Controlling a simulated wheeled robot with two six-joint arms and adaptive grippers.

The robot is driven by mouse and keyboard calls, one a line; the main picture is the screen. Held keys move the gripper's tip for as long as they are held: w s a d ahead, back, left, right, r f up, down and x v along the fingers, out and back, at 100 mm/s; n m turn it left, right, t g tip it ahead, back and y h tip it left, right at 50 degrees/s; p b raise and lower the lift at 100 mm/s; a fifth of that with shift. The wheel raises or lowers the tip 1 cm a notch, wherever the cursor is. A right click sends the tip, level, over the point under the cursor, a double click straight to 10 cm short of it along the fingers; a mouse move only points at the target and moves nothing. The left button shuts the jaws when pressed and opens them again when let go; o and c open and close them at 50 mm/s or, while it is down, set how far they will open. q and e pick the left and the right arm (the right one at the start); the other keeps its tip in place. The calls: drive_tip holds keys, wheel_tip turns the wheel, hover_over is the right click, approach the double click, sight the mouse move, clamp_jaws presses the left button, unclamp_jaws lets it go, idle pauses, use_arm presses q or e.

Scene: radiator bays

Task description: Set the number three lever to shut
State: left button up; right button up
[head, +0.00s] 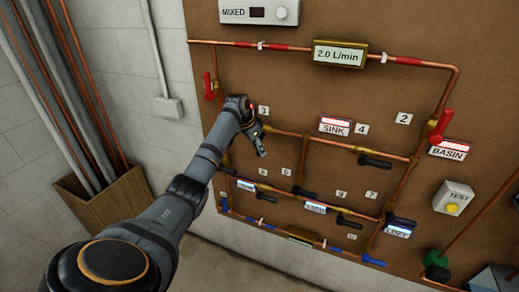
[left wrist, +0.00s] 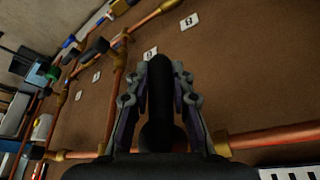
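The number three tag (head: 263,110) is on the brown board, just above and right of my left gripper (head: 260,146). The lever by this tag is mostly hidden behind the gripper in the head view. In the left wrist view a black lever handle (left wrist: 158,90) stands between the two fingers of my left gripper (left wrist: 162,75). The fingers lie close along both sides of the handle and look shut on it. The handle's pivot is hidden by the gripper. My right gripper is in neither view.
Copper pipes with other black levers (head: 375,162) lie right of and below the gripper. Red levers (head: 209,87) sit above left and far right (head: 440,125). The SINK label (head: 335,125) is right of the gripper. A wooden box with pipes (head: 105,200) stands left.

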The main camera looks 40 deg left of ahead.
use_arm(q)
drive_tip(key=o, duration=0.5)
drive_tip(key=shift+c, duration=0.2)
drive_tip(key=v, duration=1.2)
drive_tip(key=shift+a, duration=0.1)
